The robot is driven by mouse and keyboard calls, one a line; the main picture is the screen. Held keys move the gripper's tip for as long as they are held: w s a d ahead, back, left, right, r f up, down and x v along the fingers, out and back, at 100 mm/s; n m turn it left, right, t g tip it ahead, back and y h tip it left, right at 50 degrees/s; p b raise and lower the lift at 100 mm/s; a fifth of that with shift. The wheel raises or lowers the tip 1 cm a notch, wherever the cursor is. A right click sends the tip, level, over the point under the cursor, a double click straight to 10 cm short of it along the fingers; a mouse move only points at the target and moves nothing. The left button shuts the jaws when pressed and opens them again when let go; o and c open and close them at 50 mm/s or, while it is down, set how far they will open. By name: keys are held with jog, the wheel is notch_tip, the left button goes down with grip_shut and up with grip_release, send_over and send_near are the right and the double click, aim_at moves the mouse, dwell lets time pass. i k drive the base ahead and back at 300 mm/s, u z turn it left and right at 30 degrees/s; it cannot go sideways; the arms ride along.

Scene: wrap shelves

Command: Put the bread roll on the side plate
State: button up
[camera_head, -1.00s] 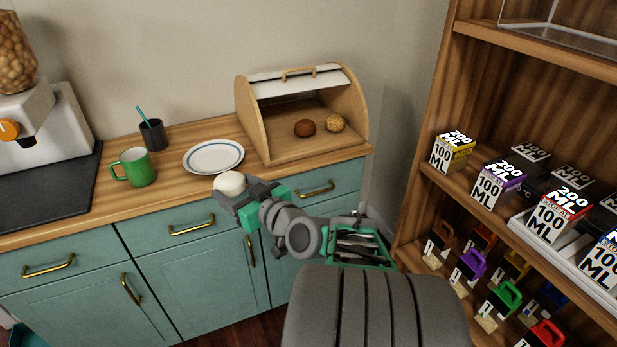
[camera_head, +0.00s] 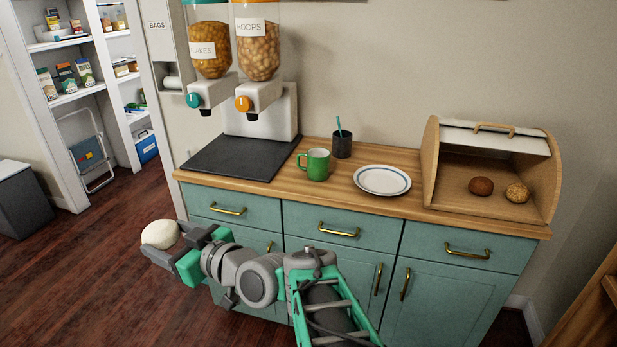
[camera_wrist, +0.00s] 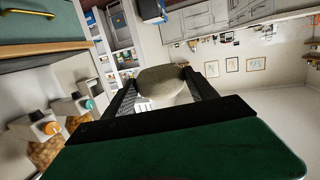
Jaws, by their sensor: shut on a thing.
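My gripper (camera_head: 172,246) is shut on a pale, whitish bread roll (camera_head: 160,234). It holds the roll in the air in front of the counter, left of the drawers. In the wrist view the roll (camera_wrist: 163,84) sits between the two dark fingers. The side plate (camera_head: 382,180), white with a blue ring, lies empty on the wooden counter, up and to the right of my gripper and well apart from it.
A green mug (camera_head: 314,164) and a dark cup with a teal stick (camera_head: 341,146) stand left of the plate. An open bread box (camera_head: 440,180) holds a brown roll (camera_head: 481,186) and a seeded roll (camera_head: 517,192). Cereal dispensers (camera_head: 262,105) stand on a dark mat (camera_head: 240,160).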

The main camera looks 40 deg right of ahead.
aim_at(388, 188)
jog(key=u, duration=0.3)
jog(key=i, duration=0.95)
jog(key=z, duration=1.7)
